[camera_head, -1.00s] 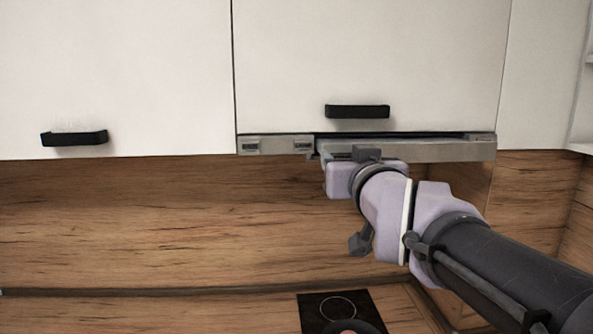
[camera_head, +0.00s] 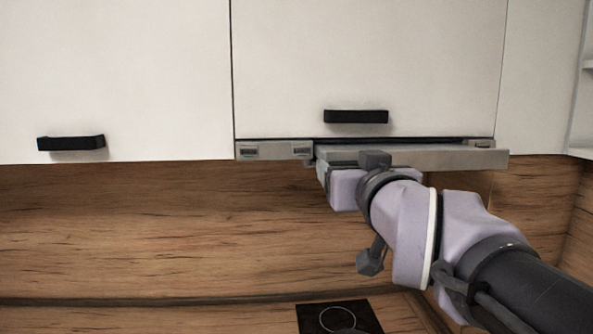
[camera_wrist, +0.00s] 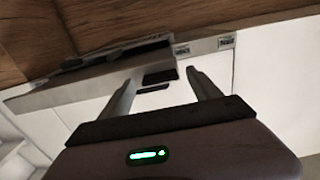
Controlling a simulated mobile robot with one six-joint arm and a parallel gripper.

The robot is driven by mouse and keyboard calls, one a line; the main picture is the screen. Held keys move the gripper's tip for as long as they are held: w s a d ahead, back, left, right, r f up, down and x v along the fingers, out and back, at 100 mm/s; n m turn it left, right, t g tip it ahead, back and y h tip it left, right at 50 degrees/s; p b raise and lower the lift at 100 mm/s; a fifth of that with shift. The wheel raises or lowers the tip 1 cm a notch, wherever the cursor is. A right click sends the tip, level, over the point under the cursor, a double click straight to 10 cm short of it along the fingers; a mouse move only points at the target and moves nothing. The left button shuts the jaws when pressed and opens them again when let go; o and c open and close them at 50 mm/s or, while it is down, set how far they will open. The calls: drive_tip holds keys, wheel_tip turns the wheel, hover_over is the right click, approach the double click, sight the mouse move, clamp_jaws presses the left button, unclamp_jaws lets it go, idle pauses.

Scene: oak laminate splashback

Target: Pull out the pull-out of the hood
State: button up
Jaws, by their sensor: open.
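The hood is a slim metal unit under the right white cabinet. Its fixed grey front (camera_head: 273,150) shows at left. Its pull-out (camera_head: 455,159) is a grey metal strip that stands somewhat forward of the fixed part. In the wrist view, the pull-out (camera_wrist: 75,93) runs from the left edge to near the fingers. My gripper (camera_wrist: 160,77) is open, with its two fingers apart at the pull-out's end. One finger overlaps the strip in the picture; I cannot tell whether it touches. In the head view, the fingertips are hidden behind my wrist.
Black handles sit on the right cabinet door (camera_head: 356,116) and the left cabinet door (camera_head: 71,142). A wood splashback (camera_head: 180,235) lies behind. A black hob (camera_head: 340,316) is below. Space in front of the left splashback is clear.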

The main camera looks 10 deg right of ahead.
drive_tip(key=s, duration=1.7)
drive_tip(key=shift+s, duration=0.2)
wheel_tip(320, 180, down, 23)
drive_tip(key=a+m+g+b, duration=0.1)
drive_tip(key=m+g+b, duration=0.1)
drive_tip(key=g+b, duration=0.4)
drive_tip(key=s+a+f+m+g+y+b, duration=0.1)
drive_tip(key=s+f+g, duration=0.2)
drive_tip(key=f, duration=0.6)
drive_tip(key=s+a+f+m+g+y+b, duration=0.1)
drive_tip(key=s+a+f+g+b, duration=0.1)
drive_tip(key=f, duration=0.7)
drive_tip(key=shift+s+g, duration=0.6)
drive_tip(key=shift+s, duration=0.6)
